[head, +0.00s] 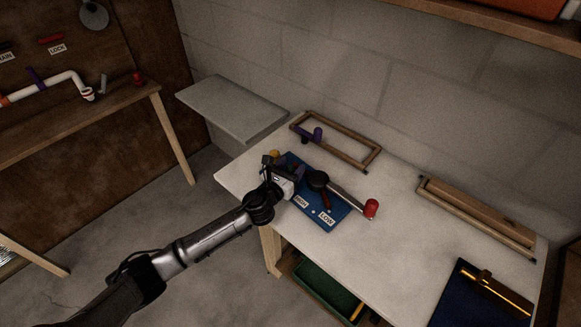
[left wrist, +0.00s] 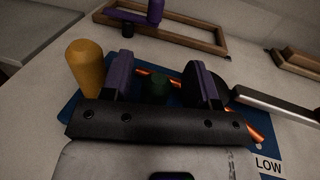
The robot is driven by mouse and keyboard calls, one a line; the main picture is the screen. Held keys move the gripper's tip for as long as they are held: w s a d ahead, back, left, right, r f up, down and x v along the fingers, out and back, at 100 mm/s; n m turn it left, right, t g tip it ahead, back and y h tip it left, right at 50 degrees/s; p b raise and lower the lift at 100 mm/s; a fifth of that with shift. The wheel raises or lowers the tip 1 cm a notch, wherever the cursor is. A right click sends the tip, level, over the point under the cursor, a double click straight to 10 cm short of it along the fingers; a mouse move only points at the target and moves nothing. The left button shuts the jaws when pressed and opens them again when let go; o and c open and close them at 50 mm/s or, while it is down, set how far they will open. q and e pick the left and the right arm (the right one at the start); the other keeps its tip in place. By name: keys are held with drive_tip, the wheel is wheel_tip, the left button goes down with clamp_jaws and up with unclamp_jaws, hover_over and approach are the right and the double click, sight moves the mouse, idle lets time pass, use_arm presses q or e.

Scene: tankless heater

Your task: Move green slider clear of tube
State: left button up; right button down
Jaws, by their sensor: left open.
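My left gripper (head: 290,171) reaches over the blue board on the white table; it also shows in the left wrist view (left wrist: 162,78). Its two purple-padded fingers are open and apart. The dark green slider (left wrist: 157,84) shows between them in the left wrist view, with gaps visible on both sides. The orange tube (left wrist: 260,131) runs behind the fingers, and the slider appears to be on it. In the head view the slider is hidden by my gripper. My right gripper is not in view.
The blue board (head: 323,218) carries a black pivot (head: 318,180) with a red-ended lever (head: 371,208). A yellow peg (left wrist: 85,68) stands close left of my fingers. A wooden frame (head: 360,150) lies behind. The table (head: 395,250) is clear in front of the lever.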

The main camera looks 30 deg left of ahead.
use_arm(q)
drive_tip(key=shift+s, duration=0.1)
drive_tip(key=shift+s, duration=0.3)
drive_tip(key=s+p, duration=0.2)
drive_tip(key=s, duration=1.1)
drive_tip(key=shift+d, duration=0.1)
